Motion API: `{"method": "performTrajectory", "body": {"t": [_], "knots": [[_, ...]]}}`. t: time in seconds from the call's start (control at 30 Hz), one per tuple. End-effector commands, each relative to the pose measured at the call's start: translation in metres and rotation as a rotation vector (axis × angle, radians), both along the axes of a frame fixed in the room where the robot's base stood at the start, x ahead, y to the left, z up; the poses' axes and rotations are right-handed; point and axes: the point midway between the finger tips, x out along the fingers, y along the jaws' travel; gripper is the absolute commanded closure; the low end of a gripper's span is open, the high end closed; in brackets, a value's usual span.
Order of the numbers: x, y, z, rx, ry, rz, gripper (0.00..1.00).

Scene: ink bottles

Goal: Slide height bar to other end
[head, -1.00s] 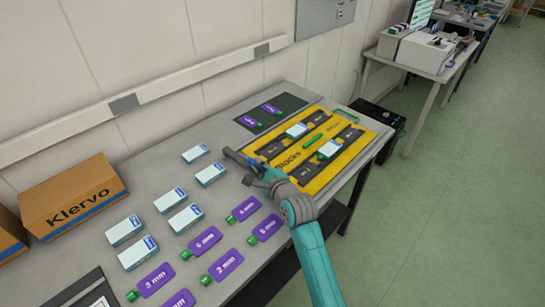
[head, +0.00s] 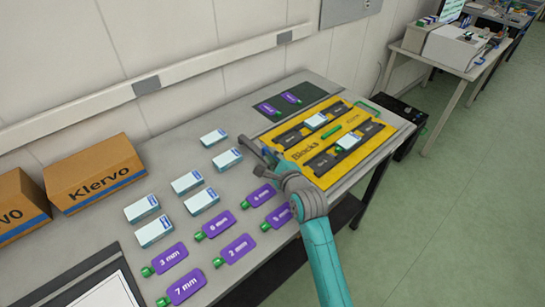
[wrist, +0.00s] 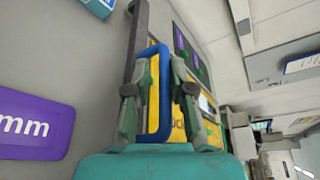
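The height bar, as far as I can tell, is a dark grey bar (head: 250,147) at the left end of the yellow "Blocks" board (head: 303,150). In the wrist view the bar (wrist: 139,35) runs up past my left finger. A blue U-shaped handle (wrist: 165,90) shows beside it. My gripper (head: 270,159) is at this left end of the board. In the wrist view my gripper (wrist: 160,95) has its fingers apart, with the handle's long side between them, nearer the right finger. Contact with the handle cannot be made out.
White boxes (head: 186,182) and purple tags (head: 235,249) lie left of and in front of the board. Small boxes (head: 349,143) and a green piece (head: 331,133) lie on the board.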

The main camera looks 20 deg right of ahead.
Motion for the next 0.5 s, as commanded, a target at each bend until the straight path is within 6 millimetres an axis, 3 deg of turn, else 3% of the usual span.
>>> {"method": "performTrajectory", "body": {"t": [0.23,0.5], "knots": [[-0.019,-0.001,0.004,0.000,0.000,-0.001,0.77],[-0.071,-0.003,0.015,0.000,0.001,-0.001,0.77]]}}
